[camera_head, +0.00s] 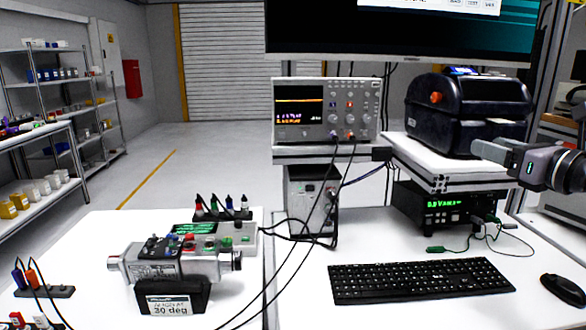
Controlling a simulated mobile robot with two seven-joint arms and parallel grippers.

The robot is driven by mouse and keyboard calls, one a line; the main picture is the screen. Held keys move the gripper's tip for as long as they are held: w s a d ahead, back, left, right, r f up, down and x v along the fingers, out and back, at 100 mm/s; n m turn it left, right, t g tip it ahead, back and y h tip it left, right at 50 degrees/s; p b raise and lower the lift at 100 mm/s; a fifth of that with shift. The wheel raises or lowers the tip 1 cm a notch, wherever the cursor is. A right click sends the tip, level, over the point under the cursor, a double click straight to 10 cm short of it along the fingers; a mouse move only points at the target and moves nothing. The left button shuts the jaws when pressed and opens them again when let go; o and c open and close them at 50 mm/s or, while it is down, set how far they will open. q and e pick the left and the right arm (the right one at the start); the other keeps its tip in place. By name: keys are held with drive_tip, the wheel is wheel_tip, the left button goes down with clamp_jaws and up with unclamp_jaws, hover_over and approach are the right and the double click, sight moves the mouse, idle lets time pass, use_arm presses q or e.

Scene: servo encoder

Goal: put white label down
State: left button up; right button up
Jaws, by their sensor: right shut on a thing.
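My right gripper (488,149) comes in from the right edge, with its fingers pointing left beside the front of a black label printer (455,118). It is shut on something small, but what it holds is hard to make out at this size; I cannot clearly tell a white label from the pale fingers. On the bench at left, a grey servo encoder unit (150,268) sits in a black stand (190,289). A white label reading "30 deg" (169,307) is on the stand's front. My left gripper is not in view.
An oscilloscope (327,111) stands on a raised shelf. Below are a power supply (311,205) and a green-lit instrument (440,205). A keyboard (420,280) and mouse (564,289) lie on the right table. Black cables (296,280) hang between the tables.

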drive_tip(key=shift+m+h, duration=0.5)
drive_tip(key=shift+h, duration=0.3)
drive_tip(key=shift+s+d+r, duration=0.2)
drive_tip(key=shift+d+r, duration=1.75)
drive_tip(key=shift+r, duration=0.05)
